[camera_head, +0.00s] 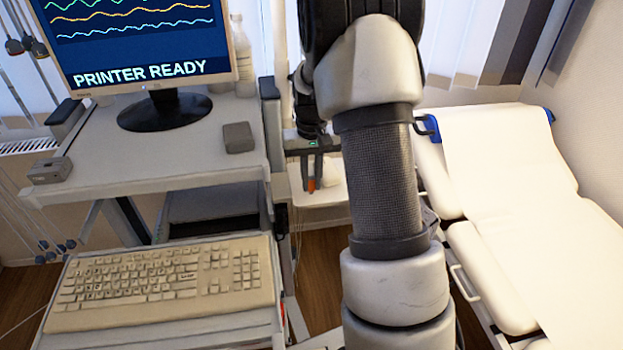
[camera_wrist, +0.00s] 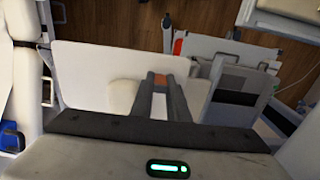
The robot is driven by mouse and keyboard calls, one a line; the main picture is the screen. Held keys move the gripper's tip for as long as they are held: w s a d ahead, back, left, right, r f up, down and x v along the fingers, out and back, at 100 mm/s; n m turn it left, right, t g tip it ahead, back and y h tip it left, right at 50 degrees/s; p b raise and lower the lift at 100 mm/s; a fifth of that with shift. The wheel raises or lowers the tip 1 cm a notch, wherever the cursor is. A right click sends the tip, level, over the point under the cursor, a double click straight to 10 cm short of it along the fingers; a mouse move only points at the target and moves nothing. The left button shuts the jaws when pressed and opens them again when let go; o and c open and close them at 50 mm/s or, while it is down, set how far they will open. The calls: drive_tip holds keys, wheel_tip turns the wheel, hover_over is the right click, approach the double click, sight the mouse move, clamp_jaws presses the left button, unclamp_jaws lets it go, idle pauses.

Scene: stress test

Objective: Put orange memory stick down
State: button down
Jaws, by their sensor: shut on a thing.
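The orange memory stick (camera_head: 311,184) is small and sits between the fingertips of my gripper (camera_head: 313,178). Only its lower end shows below the fingers in the head view. In the wrist view the orange stick (camera_wrist: 160,79) shows as a small patch between the two finger ends, and my gripper (camera_wrist: 160,82) is shut on it. The fingers point down over a white tray-like surface (camera_head: 328,192), which also shows in the wrist view (camera_wrist: 85,75). I cannot tell how large the gap is between the stick and that surface.
Left is a cart with a monitor (camera_head: 140,40), a small grey box (camera_head: 238,137) on its shelf and a keyboard (camera_head: 165,283) below. Right is a white padded examination bed (camera_head: 520,180). My arm hides part of the middle. Wooden floor (camera_head: 318,265) shows between.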

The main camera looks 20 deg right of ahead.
drive_tip(key=c, duration=2)
unclamp_jaws()
drive_tip(key=shift+f, duration=0.15)
